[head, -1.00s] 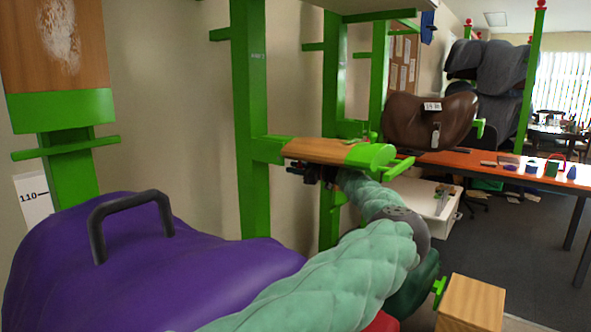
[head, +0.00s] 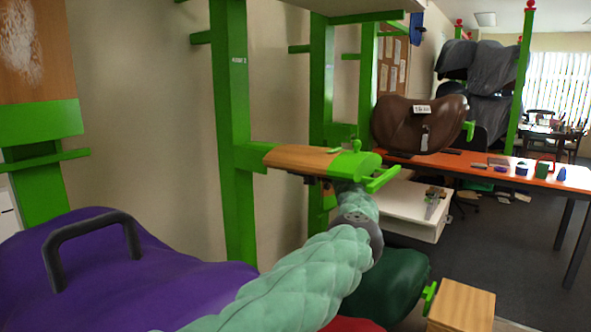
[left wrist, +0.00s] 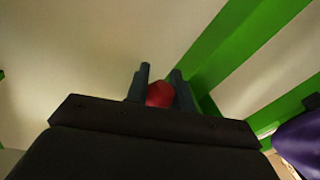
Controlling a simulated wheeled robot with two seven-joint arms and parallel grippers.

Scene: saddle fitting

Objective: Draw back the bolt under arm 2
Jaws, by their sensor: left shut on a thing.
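Arm 2 (head: 310,161) is a wooden bar with a green rounded end, carried by a green post (head: 232,130); the label on the post is too small to read surely. My left arm, in a pale green quilted sleeve, reaches under it. My left gripper is mostly hidden beneath the bar in the head view. In the left wrist view, my left gripper (left wrist: 161,80) has its two dark fingers on either side of a red knob (left wrist: 159,95), shut on it. The rest of the bolt is hidden. My right gripper is not in view.
A purple saddle (head: 170,265) with a black handle is at lower left. A brown saddle (head: 395,125) hangs behind the bar. An orange table (head: 480,170) stands at right. A wooden block (head: 462,303) with a green peg and a dark green saddle (head: 395,285) are low in front.

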